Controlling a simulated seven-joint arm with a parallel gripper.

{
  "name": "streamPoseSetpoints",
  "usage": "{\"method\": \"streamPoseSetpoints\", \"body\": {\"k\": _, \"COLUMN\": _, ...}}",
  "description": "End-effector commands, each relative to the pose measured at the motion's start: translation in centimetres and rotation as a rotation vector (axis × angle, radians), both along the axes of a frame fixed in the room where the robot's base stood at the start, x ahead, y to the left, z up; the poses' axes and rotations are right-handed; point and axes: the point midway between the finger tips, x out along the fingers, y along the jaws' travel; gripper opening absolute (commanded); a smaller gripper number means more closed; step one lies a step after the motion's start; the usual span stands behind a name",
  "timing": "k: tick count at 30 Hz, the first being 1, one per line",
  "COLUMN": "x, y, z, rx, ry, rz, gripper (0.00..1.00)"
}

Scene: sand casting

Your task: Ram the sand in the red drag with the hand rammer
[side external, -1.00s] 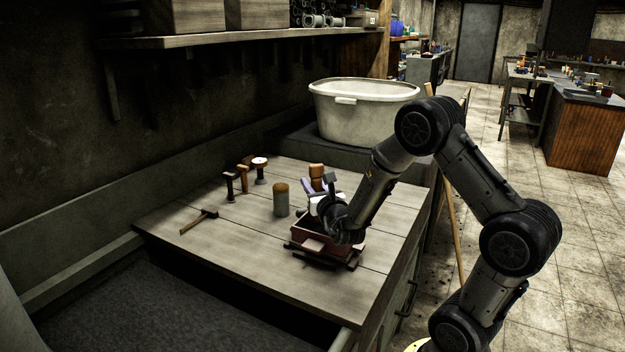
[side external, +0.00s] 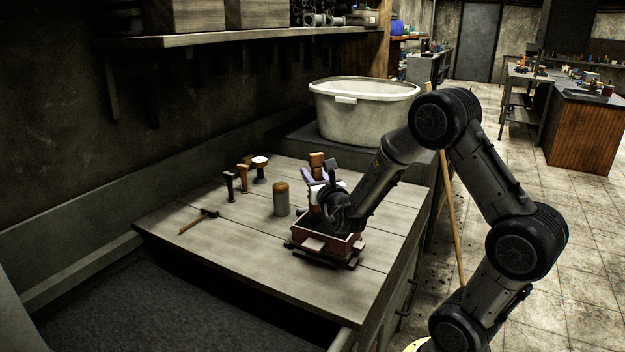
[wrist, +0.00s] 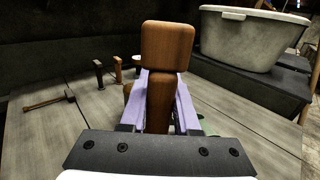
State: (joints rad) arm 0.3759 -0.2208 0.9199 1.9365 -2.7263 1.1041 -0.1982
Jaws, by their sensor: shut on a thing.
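My gripper (side external: 316,180) is above the back of the drag. Its purple fingers are shut on the wooden hand rammer (side external: 317,159), which stands roughly upright. In the wrist view the rammer's broad brown head (wrist: 168,45) rises above the fingers (wrist: 160,95), with its shaft between them. The rammer's lower end and the sand are mostly hidden by my wrist and the drag walls.
A grey cylinder with a brown top (side external: 281,200) stands left of the drag. Several handled tools (side external: 243,176) stand farther back, and a hammer (side external: 199,222) lies at left. A white tub (side external: 362,112) stands behind.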

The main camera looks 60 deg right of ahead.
Motion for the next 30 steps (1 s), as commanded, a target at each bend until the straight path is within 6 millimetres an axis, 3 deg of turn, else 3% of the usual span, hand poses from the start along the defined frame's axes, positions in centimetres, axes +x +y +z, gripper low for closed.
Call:
{"method": "streamPoseSetpoints", "body": {"k": 7, "x": -0.6, "y": -0.1, "z": 0.2, "rx": -0.003, "ry": -0.004, "rz": -0.001, "gripper": 0.00}}
{"method": "streamPoseSetpoints", "body": {"k": 18, "x": -5.3, "y": -0.1, "z": 0.2, "rx": -0.003, "ry": -0.004, "rz": -0.002, "gripper": 0.00}}
{"method": "streamPoseSetpoints", "body": {"k": 30, "x": -7.0, "y": 0.0, "z": 0.5, "rx": -0.002, "ry": -0.009, "rz": -0.002, "gripper": 0.00}}
